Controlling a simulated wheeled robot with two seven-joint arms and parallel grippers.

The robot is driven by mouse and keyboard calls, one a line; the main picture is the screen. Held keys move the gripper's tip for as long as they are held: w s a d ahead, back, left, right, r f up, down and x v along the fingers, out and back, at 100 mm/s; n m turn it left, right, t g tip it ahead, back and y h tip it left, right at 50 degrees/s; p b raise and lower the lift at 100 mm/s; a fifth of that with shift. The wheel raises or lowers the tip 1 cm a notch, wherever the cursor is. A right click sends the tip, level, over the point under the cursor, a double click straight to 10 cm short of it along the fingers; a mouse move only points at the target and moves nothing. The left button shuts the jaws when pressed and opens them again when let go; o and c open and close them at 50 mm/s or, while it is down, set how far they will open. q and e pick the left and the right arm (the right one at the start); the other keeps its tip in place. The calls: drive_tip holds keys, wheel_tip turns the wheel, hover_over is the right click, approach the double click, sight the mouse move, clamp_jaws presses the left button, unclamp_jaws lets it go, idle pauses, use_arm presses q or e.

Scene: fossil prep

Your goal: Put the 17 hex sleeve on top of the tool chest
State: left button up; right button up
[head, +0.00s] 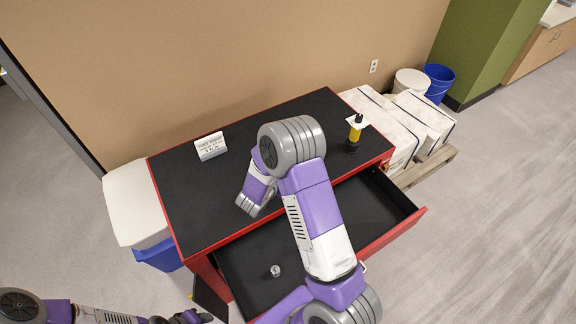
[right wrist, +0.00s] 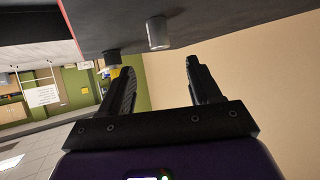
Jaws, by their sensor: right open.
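The tool chest (head: 185,190) is red with a black top, and its drawer (head: 375,210) is pulled open. A small metal ring-like sleeve (head: 275,271) lies in the drawer. In the right wrist view, tilted nearly upside down, a grey metal cylinder (right wrist: 158,33) stands on the dark chest top; my arm hides it in the head view. No size marking is readable on either piece. My right gripper (right wrist: 160,72) is open and empty, its fingers pointing toward the cylinder but apart from it. My left gripper (head: 197,317) is at the bottom edge, its jaws unclear.
A white label card (head: 211,146) and a yellow-and-black tool (head: 355,130) stand on the chest top. White blocks on a pallet (head: 432,165) are right of the chest, a white-lidded blue bin (head: 135,205) left. Much of the top's left side is clear.

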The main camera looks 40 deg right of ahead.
drive_tip(key=shift+v, duration=1.35)
